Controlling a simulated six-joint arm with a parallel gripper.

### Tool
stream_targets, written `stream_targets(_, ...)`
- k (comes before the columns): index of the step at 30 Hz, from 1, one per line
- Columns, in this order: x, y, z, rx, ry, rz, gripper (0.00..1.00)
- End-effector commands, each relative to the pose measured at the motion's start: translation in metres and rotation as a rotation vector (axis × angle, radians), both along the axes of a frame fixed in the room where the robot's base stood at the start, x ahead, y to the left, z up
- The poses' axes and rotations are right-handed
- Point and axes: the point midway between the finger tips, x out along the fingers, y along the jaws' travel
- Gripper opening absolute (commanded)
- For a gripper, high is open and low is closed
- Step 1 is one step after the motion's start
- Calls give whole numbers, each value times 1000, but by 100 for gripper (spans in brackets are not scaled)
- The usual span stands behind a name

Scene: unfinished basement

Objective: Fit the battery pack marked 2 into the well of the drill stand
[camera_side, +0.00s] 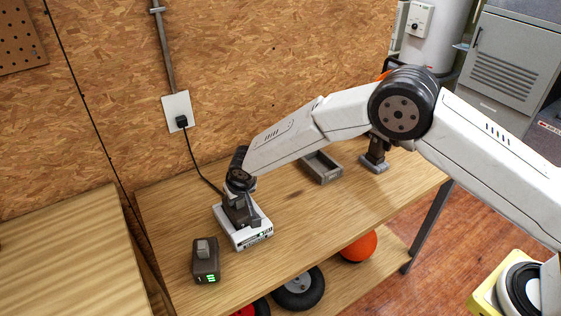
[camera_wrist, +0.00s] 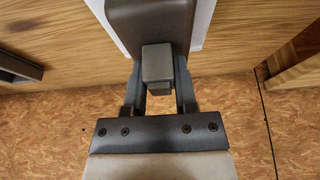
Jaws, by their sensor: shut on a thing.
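My gripper (camera_side: 240,205) points down over a white charger (camera_side: 262,238) on the workbench. In the wrist view, the fingers of my gripper (camera_wrist: 159,95) are closed on the grey top block of a dark battery pack (camera_wrist: 150,20). The pack is at the white charger, which shows behind it; I cannot tell whether it is seated or just clear. A second dark pack (camera_side: 206,264) with green lights stands on the bench at front left. No number is readable on either pack. A grey open-topped well (camera_side: 322,168) sits empty further back right.
A dark upright tool foot (camera_side: 375,158) stands right of the well, its upper part hidden behind my arm. A black cord (camera_side: 203,178) runs from the charger to a wall outlet (camera_side: 178,112).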

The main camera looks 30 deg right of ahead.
Motion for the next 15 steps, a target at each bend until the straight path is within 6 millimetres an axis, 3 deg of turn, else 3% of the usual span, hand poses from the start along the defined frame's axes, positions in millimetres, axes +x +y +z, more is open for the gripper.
stream_targets(15, 1, 1, 4, 2, -4, 0, 0)
